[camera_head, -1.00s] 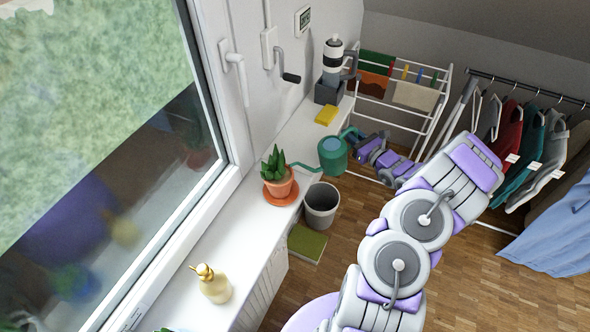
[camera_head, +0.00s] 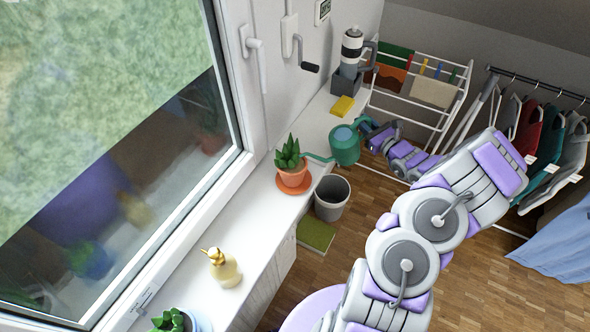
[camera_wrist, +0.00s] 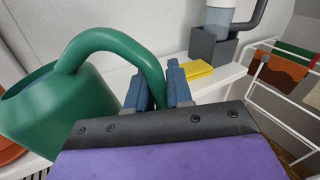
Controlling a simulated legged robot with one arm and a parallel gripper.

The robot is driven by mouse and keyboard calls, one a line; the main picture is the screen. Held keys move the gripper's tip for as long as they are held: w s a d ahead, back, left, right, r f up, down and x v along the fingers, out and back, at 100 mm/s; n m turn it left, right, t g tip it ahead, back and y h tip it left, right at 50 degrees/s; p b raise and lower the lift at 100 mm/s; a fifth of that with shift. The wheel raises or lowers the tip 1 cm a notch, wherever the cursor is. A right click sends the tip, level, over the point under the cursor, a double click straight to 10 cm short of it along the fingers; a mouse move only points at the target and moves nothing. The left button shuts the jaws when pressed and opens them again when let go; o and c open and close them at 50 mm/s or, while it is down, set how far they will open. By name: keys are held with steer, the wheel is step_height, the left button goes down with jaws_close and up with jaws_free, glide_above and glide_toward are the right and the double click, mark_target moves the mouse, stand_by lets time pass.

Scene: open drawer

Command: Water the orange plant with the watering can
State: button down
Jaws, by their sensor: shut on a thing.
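The green watering can (camera_head: 345,146) is held in the air beside the white window sill, its spout reaching left to the orange-potted plant. My gripper (camera_head: 366,124) is shut on the can's handle. In the wrist view, my gripper (camera_wrist: 160,85) closes around the green handle of the watering can (camera_wrist: 62,112), whose body is at the left. The plant (camera_head: 288,153) has green pointed leaves in an orange pot (camera_head: 293,176) on an orange saucer. The spout tip is close to the plant at the pot's upper right.
A gold-topped bottle (camera_head: 222,268) and a second plant (camera_head: 172,322) stand nearer on the sill. A grey bin (camera_head: 332,197) stands on the floor below. A drying rack (camera_head: 410,90) is behind my gripper.

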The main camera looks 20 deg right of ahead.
mark_target(370, 120)
steer(key=shift+a+r+n, duration=0.3)
steer(key=shift+a+r, duration=0.1)
steer(key=shift+r, duration=0.4)
steer(key=shift+r+n, duration=0.5)
steer(key=shift+r, duration=0.55)
steer(key=shift+d+r+n+b, duration=0.1)
steer(key=shift+r+n+b, duration=0.25)
steer(key=shift+r, duration=0.25)
steer(key=shift+d+f, duration=0.1)
steer(key=shift+d, duration=0.25)
steer(key=shift+a, duration=0.25)
steer(key=shift+d, duration=0.15)
